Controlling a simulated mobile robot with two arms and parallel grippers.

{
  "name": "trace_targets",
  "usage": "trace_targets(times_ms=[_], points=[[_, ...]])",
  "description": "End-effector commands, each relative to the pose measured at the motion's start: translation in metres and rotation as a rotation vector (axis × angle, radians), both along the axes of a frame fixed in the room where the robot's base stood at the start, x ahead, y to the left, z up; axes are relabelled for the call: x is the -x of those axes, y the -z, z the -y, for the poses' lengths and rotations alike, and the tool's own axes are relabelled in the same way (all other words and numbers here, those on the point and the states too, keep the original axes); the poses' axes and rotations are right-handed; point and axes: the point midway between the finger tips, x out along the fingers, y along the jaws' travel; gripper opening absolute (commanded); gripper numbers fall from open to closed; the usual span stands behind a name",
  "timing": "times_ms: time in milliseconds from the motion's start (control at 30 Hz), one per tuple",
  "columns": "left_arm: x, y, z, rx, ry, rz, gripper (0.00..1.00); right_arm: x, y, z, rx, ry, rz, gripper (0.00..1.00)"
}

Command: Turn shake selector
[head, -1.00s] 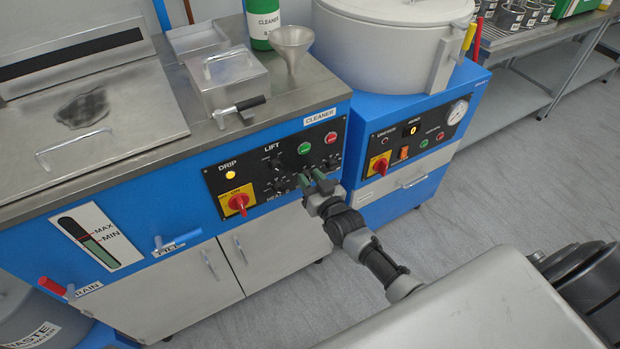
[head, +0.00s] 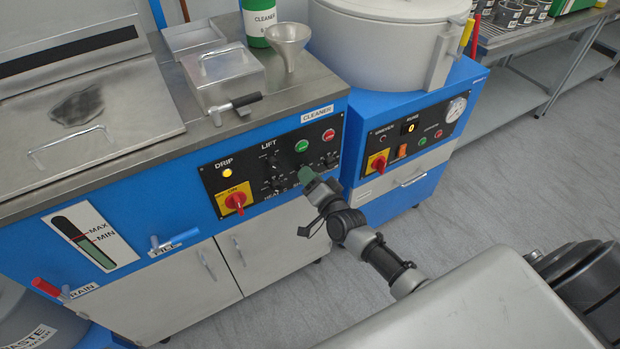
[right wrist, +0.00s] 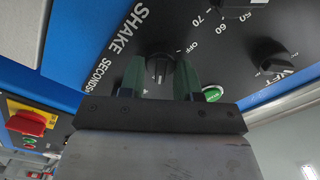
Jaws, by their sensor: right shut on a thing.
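The shake selector (right wrist: 158,66) is a small black knob on the cleaner's black control panel (head: 208,181). In the right wrist view it lies between the green fingers of my right gripper (right wrist: 160,80), which is shut on it. The words SHAKE and SECONDS, an OFF mark and the number 70 are printed around it. In the head view my right gripper (head: 307,177) reaches the panel's lower edge and hides the knob. My left gripper is not in view.
The panel also holds a red switch on yellow (head: 235,203), a green button (head: 302,146), a red button (head: 328,136) and other black knobs, including the LIFT knob (right wrist: 278,63). A blue machine with a round grey drum (head: 385,45) stands to the right.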

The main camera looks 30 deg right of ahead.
Motion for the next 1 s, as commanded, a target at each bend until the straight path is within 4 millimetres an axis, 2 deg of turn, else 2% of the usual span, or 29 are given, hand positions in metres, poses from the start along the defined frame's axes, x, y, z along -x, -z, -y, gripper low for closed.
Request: trace_targets(times_ms=[300,767,800,933,1000], points=[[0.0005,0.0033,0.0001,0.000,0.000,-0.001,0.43,0.0007,0.0022,-0.0001,-0.096,-0.001,-0.011,0.09],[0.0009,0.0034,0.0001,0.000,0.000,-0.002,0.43,0.0007,0.0020,0.0000,-0.110,-0.001,-0.012,0.09],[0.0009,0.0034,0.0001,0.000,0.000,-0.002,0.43,0.0007,0.0021,0.0001,-0.110,-0.001,-0.011,0.34],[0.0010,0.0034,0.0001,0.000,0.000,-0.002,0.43,0.0006,0.0018,0.0001,-0.109,-0.001,-0.011,0.54],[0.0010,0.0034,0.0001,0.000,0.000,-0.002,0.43,0.0005,0.0015,0.0001,-0.110,-0.001,-0.011,0.54]])
